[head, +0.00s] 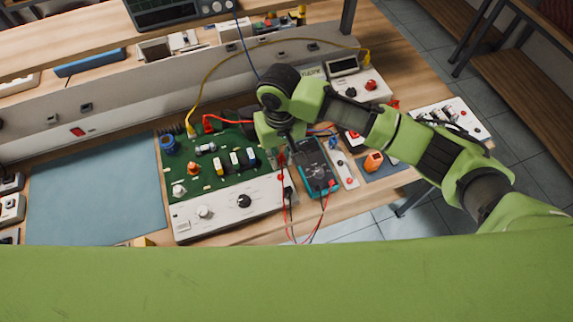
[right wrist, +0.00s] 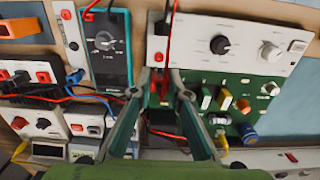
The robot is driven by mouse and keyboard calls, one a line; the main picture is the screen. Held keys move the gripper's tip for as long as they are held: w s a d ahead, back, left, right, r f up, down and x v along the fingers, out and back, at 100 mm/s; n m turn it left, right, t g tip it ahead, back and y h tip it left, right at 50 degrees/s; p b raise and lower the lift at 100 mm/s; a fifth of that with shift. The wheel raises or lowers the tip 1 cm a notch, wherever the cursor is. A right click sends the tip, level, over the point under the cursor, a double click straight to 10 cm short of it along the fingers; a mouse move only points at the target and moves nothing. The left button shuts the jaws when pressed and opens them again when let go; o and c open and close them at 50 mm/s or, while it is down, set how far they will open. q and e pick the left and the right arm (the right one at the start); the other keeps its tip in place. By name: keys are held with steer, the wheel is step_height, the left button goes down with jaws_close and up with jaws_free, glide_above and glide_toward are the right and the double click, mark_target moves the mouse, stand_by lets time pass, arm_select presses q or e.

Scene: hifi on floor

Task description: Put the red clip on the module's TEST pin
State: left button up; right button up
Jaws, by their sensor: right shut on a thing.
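The red clip (right wrist: 154,92) is between the fingertips of my right gripper (right wrist: 160,84) in the right wrist view, and the gripper is shut on it. In the head view my right gripper (head: 285,148) is over the right edge of the module (head: 226,211), a green board with a white front panel. The arm and fingers hide part of that edge. I cannot make out the TEST pin, nor whether the clip touches anything. My left gripper is not in view.
A teal multimeter (head: 316,168) lies close to the right of the gripper, with red and black leads hanging past the table's front edge. A yellow cable (head: 262,44) arches behind. An orange device (head: 373,161) lies further right. The blue mat (head: 85,200) at left is clear.

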steer(key=shift+w+a+f, duration=0.15)
steer(key=shift+w+f, duration=0.3)
steer(key=shift+f, duration=0.05)
steer(key=shift+f+b, duration=0.9)
steer(key=shift+b, duration=0.1)
arm_select(q)
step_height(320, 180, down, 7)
steer(key=b, duration=0.4)
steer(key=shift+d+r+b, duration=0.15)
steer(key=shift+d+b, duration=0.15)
steer(key=shift+b, duration=0.05)
arm_select(e)
step_height(320, 180, down, 4)
steer(key=shift+f, duration=0.1)
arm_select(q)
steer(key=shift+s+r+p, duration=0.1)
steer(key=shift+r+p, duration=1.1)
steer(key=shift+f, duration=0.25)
arm_select(e)
steer(key=shift+f, duration=0.75)
steer(key=o, duration=1)
